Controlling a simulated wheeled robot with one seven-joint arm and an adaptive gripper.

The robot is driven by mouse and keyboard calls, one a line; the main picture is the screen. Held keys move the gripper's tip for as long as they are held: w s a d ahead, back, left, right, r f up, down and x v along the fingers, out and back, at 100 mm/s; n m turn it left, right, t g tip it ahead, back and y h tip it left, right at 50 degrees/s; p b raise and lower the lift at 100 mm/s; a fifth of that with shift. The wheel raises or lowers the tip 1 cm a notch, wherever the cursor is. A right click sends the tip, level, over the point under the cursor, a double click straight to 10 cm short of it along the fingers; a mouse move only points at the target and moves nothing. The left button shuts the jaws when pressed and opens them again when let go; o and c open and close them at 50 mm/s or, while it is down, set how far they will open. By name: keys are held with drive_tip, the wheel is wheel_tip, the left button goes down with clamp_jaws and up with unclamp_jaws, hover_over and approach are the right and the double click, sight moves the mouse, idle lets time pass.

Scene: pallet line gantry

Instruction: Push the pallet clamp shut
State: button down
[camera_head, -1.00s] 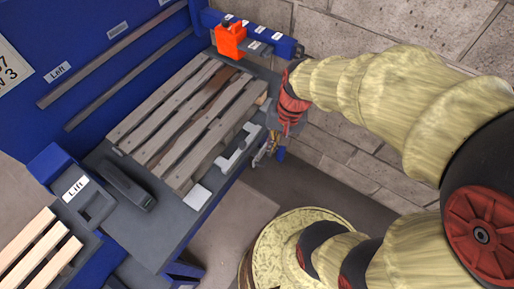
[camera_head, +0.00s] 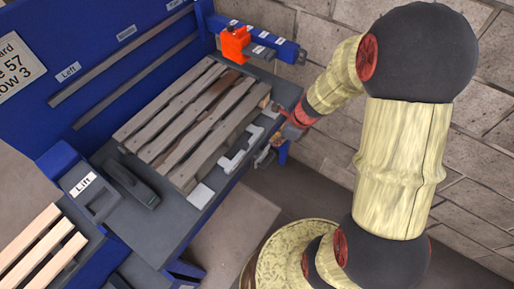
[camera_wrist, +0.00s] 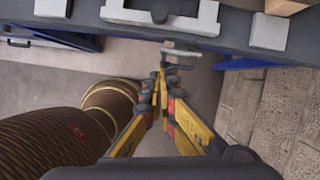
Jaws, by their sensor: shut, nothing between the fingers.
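A wooden pallet (camera_head: 190,120) of weathered grey slats lies on the dark grey bench. A pale grey U-shaped bracket (camera_head: 240,150), which looks like part of the pallet clamp, sits along the bench edge nearest my arm; it also shows at the top of the wrist view (camera_wrist: 162,14). A small grey metal plate (camera_wrist: 190,53) sticks out below that edge, close to my fingertips; I cannot tell if they touch. My gripper (camera_wrist: 161,72) is shut and empty, just outside the bench edge. In the head view my gripper (camera_head: 264,156) is small and partly hidden.
Light slats (camera_head: 42,250) lie lower left. A block wall (camera_head: 330,30) stands behind; floor is open below.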

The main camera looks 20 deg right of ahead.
sight(247, 143)
drive_tip(key=w+a+f+b, duration=0.4)
drive_tip(key=w+a+f, duration=0.1)
drive_tip(key=f, duration=0.4)
drive_tip(key=shift+w+a+f, duration=0.15)
drive_tip(key=shift+a, duration=0.25)
idle(0.4)
drive_tip(key=w+a+p, duration=0.1)
drive_tip(key=w, duration=0.1)
drive_tip(key=w+a+p, duration=0.1)
drive_tip(key=shift+w+a, duration=0.3)
drive_tip(key=shift+w, duration=0.1)
drive_tip(key=shift+s+d, duration=0.1)
